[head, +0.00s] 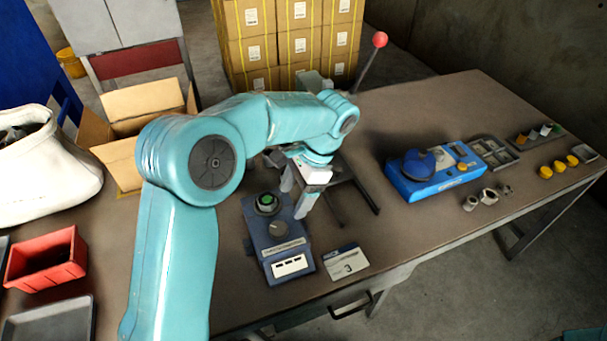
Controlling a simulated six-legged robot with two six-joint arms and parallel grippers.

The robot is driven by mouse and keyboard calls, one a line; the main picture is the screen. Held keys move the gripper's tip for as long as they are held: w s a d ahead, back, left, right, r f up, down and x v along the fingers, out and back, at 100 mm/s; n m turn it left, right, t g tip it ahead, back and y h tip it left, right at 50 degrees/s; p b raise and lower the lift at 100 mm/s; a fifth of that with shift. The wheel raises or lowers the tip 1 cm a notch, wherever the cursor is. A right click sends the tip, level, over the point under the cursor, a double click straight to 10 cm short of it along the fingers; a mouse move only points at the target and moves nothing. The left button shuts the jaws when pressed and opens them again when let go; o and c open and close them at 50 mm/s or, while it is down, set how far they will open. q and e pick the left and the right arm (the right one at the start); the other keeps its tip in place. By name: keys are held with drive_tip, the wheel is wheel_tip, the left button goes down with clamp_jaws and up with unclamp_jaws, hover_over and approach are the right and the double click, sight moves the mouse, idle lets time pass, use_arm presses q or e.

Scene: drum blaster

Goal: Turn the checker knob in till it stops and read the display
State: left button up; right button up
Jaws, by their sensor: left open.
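The checker (264,243) is a blue-grey box on the table, right of my left arm. A green-topped round part (267,203) sits at its far end. A dark round knob (278,230) is on its middle. The white display (289,266) at its near end shows a few small dark marks, too small to read. My left gripper (295,199) is open, with its fingers pointing down beside the far right of the checker, apart from the knob. Nothing shows between the fingers. My right gripper is out of view.
A card marked 3 (346,262) lies right of the checker. A blue device (408,190), small rings (488,195) and yellow parts (558,167) are farther right. A red bin (45,262) stands left.

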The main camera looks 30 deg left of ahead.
use_arm(q)
drive_tip(key=v, duration=0.6)
drive_tip(key=shift+w+r, duration=0.1)
drive_tip(key=n+t+h+b, duration=0.3)
drive_tip(key=n, duration=1.5)
hover_over(278, 228)
wheel_tip(278, 228, down, 15)
drive_tip(key=shift+f+b, duration=0.1)
drive_tip(key=shift+b, duration=0.5)
